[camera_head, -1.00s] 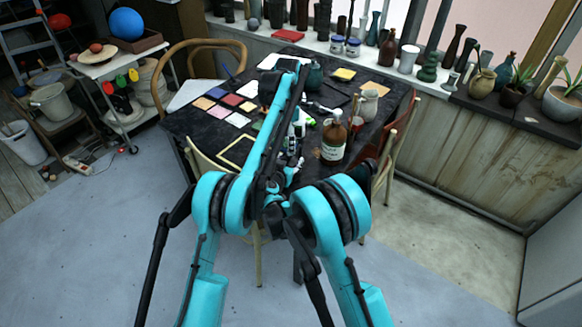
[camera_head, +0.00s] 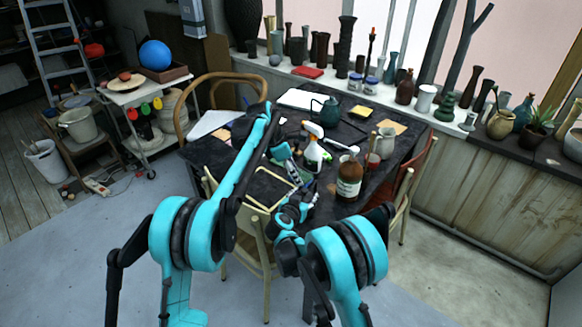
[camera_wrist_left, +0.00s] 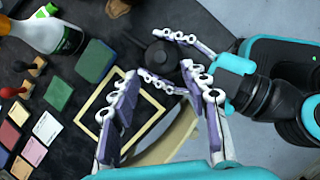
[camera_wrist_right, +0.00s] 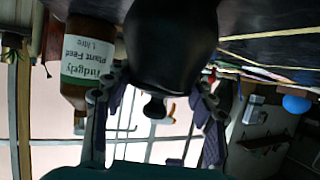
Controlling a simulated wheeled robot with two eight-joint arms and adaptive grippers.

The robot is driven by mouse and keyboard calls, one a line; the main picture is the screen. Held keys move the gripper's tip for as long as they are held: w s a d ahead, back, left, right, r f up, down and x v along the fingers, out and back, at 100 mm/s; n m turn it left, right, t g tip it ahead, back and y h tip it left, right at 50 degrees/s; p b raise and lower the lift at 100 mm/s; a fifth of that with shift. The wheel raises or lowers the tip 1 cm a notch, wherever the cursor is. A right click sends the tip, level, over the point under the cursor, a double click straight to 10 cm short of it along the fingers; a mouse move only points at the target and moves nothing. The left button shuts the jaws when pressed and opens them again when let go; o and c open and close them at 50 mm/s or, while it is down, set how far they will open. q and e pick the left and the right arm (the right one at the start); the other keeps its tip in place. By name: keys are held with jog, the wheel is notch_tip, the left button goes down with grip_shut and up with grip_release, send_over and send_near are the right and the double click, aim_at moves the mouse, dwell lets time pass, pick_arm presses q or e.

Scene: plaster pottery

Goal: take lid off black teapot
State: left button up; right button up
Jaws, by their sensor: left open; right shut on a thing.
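The black teapot (camera_wrist_left: 160,54) shows in the left wrist view with its round lid (camera_wrist_left: 161,57) towards the camera. My right gripper (camera_wrist_left: 157,56) is shut on it, one finger on each side. In the right wrist view the dark body (camera_wrist_right: 170,45) fills the top middle, the picture is upside down, and the lid knob (camera_wrist_right: 155,106) points down in it. My left gripper (camera_wrist_left: 168,102) is open and empty, its fingers pointing towards the teapot but apart from the lid. In the head view my arms hide most of the teapot.
A dark teal teapot (camera_head: 325,112) stands further back. An empty wooden frame (camera_wrist_left: 112,112) and small colour tiles (camera_wrist_left: 33,151) lie near my left gripper.

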aim_at(305, 190)
pick_arm(q)
jog(key=x, duration=0.7)
jog(key=shift+d+f, duration=0.1)
jog(key=shift+f, duration=0.3)
jog(key=shift+c, duration=0.3)
grip_shut()
jog(key=shift+r, duration=0.15)
jog(key=shift+r, duration=0.95)
pick_arm(e)
jog(key=shift+c, duration=0.2)
pick_arm(q)
jog(key=shift+r, duration=0.1)
jog(key=shift+r, duration=1.95)
